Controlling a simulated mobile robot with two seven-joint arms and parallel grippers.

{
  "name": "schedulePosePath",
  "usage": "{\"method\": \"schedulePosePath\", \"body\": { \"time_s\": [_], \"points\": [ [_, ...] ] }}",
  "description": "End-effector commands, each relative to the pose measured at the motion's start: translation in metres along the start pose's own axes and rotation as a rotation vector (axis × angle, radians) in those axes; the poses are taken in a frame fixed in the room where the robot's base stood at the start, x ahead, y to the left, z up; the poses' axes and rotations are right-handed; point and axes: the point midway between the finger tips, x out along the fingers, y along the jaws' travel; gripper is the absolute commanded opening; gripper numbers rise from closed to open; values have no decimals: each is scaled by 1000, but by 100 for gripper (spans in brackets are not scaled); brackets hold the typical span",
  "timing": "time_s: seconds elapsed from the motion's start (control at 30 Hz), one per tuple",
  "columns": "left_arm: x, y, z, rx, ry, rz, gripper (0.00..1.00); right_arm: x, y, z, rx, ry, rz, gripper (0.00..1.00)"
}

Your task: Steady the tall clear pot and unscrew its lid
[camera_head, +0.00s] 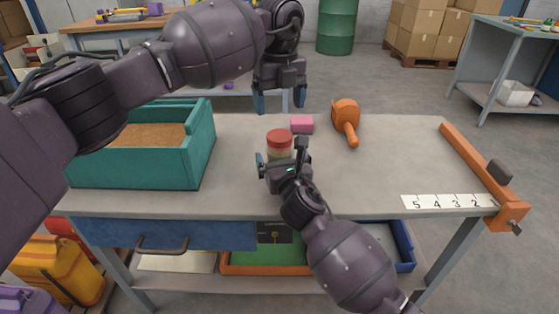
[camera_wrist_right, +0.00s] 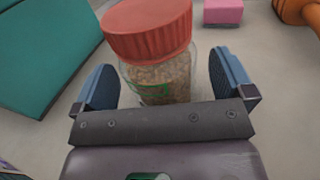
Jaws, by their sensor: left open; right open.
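The tall clear pot (camera_wrist_right: 158,80) stands upright on the workbench, with a grainy brown filling and a green mark on its side. Its red ribbed lid (camera_head: 279,137) sits on top; it also shows in the right wrist view (camera_wrist_right: 148,28). My right gripper (camera_head: 277,166) is open, low at the front of the pot, with one finger on each side of it in the right wrist view (camera_wrist_right: 166,82). A gap shows beside each finger. My left gripper (camera_head: 280,101) is open and empty, pointing down, above and beyond the lid.
A teal bin (camera_head: 202,140) with brown filling stands left of the pot. A pink block (camera_head: 302,124) and an orange mallet-like tool (camera_head: 346,119) lie behind and to the right. An orange bar clamp (camera_head: 468,160) and number strip (camera_head: 447,201) lie at the right. The bench's right middle is clear.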

Motion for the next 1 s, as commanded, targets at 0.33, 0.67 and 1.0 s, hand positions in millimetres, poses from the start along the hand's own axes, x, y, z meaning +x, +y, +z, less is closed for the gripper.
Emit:
{"method": "schedulePosePath", "body": {
  "time_s": [0.33,0.67,1.0],
  "points": [
    [0,0,0,0,0,0,83,16,0,0,1,0,1,100],
    [0,0,0,1,0,0,83,15,0,0,1,0,1,80],
    [0,0,0,0,0,0,83,15,0,0,1,0,1,28]
  ]
}}
